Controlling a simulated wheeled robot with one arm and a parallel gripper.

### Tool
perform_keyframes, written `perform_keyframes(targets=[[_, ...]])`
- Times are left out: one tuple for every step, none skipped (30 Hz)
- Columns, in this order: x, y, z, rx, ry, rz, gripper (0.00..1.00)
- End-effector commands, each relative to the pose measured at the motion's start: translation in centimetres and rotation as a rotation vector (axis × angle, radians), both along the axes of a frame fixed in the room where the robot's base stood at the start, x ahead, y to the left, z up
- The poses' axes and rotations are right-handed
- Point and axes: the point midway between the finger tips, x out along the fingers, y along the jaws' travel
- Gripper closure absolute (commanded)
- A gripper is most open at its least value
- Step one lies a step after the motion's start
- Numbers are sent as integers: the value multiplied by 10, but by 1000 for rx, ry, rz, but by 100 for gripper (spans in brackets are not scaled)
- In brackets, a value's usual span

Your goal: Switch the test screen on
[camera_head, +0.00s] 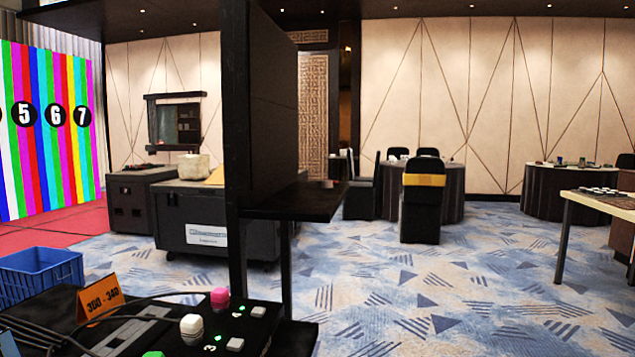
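A tall wall screen (45,140) at the far left is lit with vertical colour bars and black discs numbered 5, 6 and 7; its left part is cut off. A dark upright panel (270,95) on a black post stands near the middle, seen at a slant, with no lit picture showing. A black control desk (270,336) at the bottom carries a pink knob (220,298), a white knob (191,328) and a green knob (153,354), partly cut off. Pale square buttons (258,311) sit beside small green lights and numbers. My gripper is not in view.
A blue crate (40,274) and black wheeled cases (220,226) stand behind. Patterned carpet (440,290) is open at right, before a table (590,203) and chairs.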

Motion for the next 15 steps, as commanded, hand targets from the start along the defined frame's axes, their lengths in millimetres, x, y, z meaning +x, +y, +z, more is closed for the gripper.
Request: perform_keyframes(targets=[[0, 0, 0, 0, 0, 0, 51], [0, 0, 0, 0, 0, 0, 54], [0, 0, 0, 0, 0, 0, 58], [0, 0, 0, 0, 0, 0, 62], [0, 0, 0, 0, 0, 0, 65], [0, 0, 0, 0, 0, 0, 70], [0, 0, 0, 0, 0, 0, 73], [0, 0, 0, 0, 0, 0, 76], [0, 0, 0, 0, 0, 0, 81], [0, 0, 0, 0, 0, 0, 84], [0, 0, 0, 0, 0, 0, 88], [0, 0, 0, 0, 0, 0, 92], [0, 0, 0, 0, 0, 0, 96], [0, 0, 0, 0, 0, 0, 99], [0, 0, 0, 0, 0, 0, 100]])
